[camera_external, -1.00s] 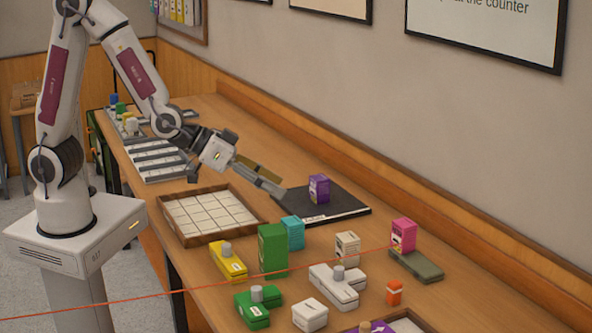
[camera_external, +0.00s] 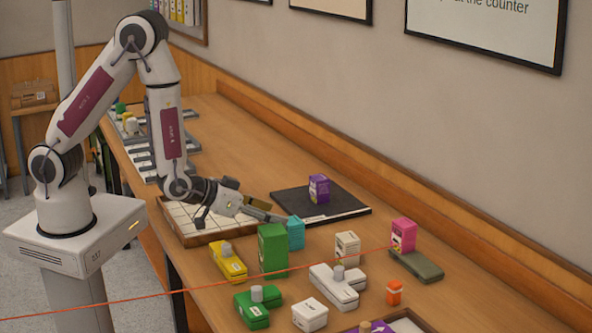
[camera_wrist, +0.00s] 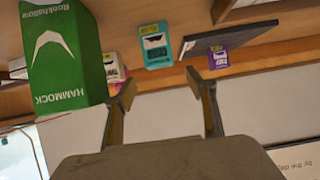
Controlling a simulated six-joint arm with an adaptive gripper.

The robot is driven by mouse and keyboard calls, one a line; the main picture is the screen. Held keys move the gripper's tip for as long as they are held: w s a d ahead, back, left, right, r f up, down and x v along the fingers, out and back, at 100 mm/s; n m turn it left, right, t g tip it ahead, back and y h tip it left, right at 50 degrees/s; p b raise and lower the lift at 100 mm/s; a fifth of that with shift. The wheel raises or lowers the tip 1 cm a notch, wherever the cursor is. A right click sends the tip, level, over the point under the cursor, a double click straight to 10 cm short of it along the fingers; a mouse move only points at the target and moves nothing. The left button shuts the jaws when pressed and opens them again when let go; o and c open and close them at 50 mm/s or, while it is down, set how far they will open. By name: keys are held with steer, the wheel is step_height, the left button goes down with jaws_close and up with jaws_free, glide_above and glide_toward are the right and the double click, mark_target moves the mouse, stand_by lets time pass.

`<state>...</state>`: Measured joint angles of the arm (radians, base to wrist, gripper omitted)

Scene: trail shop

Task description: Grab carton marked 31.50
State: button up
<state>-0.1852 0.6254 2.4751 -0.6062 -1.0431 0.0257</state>
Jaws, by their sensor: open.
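Several cartons stand on the counter, and I cannot read 31.50 on any of them. A teal carton (camera_external: 296,232) stands just beyond my gripper (camera_external: 275,214). In the wrist view the teal carton (camera_wrist: 156,48) appears beyond the gap between the fingers of my gripper (camera_wrist: 161,87). The fingers are apart with nothing between them. A tall green carton (camera_external: 272,250) reading HAMMOCK stands beside the teal one; it is large at the left of the wrist view (camera_wrist: 66,60). A purple carton (camera_external: 319,188), a cream carton (camera_external: 347,247) and a pink carton (camera_external: 403,235) stand farther off.
The purple carton is on a black mat (camera_external: 350,208). The pink one is by a flat olive box (camera_external: 417,265). A wooden-rimmed tray (camera_external: 172,226) lies under my arm. Yellow (camera_external: 228,264), white (camera_external: 335,285) and green (camera_external: 252,310) low boxes crowd the front. The wall edges the counter.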

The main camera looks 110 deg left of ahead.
mark_target(292, 220)
steer(key=shift+s+f, duration=0.15)
steer(key=shift+x, duration=1.3)
steer(key=shift+f, duration=0.1)
steer(key=shift+f+x, duration=0.3)
steer(key=shift+x, duration=2.1)
